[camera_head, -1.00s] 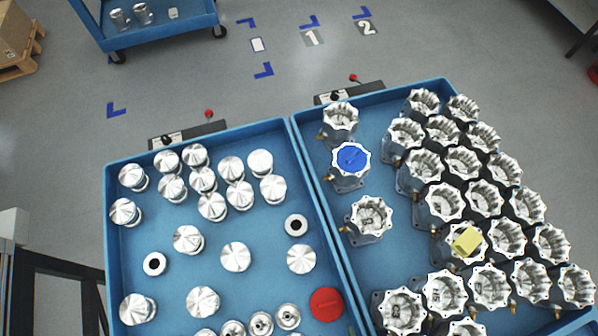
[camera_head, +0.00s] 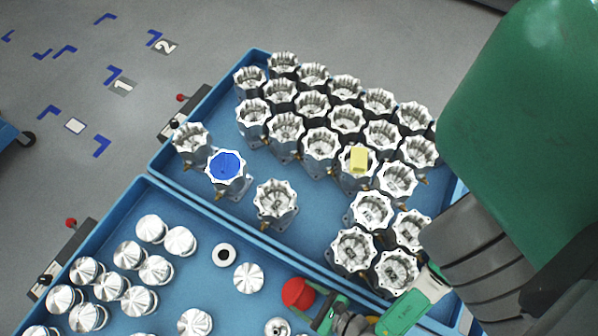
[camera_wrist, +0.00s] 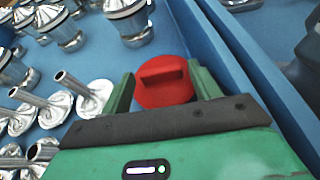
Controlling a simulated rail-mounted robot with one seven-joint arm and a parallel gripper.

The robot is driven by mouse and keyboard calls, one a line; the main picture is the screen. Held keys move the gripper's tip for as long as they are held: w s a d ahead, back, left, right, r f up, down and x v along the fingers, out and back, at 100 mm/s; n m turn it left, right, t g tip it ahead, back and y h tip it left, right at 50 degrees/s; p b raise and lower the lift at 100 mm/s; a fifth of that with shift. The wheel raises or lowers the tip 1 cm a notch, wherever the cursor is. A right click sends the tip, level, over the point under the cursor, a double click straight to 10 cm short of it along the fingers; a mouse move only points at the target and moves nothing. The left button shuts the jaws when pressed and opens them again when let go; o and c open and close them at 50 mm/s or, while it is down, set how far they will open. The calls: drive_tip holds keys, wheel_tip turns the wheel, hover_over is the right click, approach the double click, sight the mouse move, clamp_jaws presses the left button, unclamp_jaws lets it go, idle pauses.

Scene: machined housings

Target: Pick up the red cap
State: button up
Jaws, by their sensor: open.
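The red cap (camera_head: 298,293) lies in the left blue tray beside the divider wall. In the wrist view the red cap (camera_wrist: 165,88) shows a raised bar across its top. My gripper (camera_wrist: 161,70) is open, with one green finger on the left of the cap and one on the right. The cap shows between and just beyond the fingers; I cannot tell whether they touch it. In the head view my gripper (camera_head: 324,310) is close to the cap at its lower right, and my arm hides part of the trays.
Several silver domed parts (camera_head: 180,240) and a black-and-white ring (camera_head: 223,255) share the left tray. The right tray holds several metal housings (camera_head: 286,130), one with a blue cap (camera_head: 226,165) and one with a yellow block (camera_head: 359,160). The tray wall (camera_wrist: 213,45) runs close beside my right finger.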

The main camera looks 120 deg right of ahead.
drive_tip(key=c, duration=0.7)
drive_tip(key=shift+r, duration=0.1)
drive_tip(key=shift+c, duration=0.2)
